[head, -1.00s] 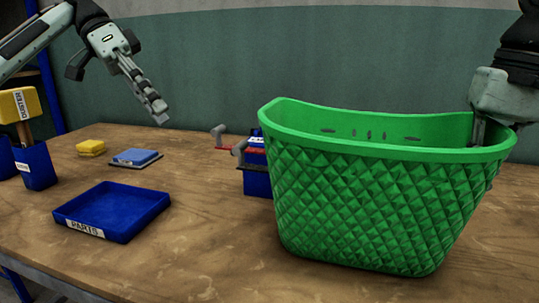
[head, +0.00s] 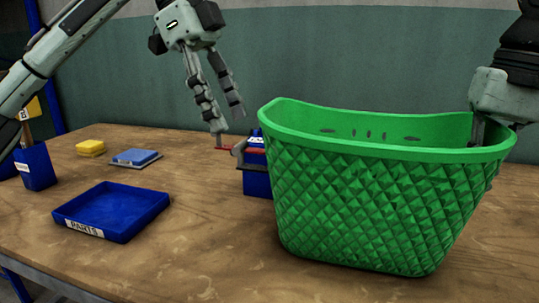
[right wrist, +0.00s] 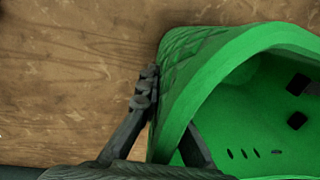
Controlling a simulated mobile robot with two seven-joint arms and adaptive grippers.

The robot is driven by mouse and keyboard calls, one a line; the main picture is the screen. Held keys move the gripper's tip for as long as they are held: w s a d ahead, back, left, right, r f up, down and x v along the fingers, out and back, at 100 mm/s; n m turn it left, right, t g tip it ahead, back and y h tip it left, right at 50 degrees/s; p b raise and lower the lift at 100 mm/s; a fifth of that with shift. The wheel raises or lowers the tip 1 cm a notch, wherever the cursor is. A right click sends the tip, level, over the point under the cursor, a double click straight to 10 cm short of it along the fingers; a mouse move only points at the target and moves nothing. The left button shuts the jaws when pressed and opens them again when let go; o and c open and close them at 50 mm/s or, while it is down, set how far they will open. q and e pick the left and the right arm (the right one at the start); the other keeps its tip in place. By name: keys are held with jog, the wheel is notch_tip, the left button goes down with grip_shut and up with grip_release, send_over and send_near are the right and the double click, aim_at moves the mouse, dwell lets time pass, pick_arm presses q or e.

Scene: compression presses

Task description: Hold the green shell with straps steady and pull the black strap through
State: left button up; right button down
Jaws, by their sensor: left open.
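The green shell (head: 375,205) is a basket-like form with a diamond-patterned outside, upright on the bench. It also shows in the right wrist view (right wrist: 225,75). Slots show in its wall. I cannot make out a black strap in either view. My left gripper (head: 228,118) is open and empty, pointing down above the clamp fixture, left of the shell and apart from it. My right gripper (head: 478,132) is at the shell's right rim. In the right wrist view its fingers (right wrist: 172,120) straddle the wall, one outside and one inside, closed on it.
A blue fixture (head: 256,180) with grey and red clamp parts stands just left of the shell, partly hidden by it. A blue parts tray (head: 112,210), a blue pad (head: 135,156), a yellow block (head: 90,148) and a blue holder (head: 36,166) are farther left.

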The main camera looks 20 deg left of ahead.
aim_at(240, 143)
pick_arm(q)
jog(key=shift+x, duration=3.05)
grip_shut()
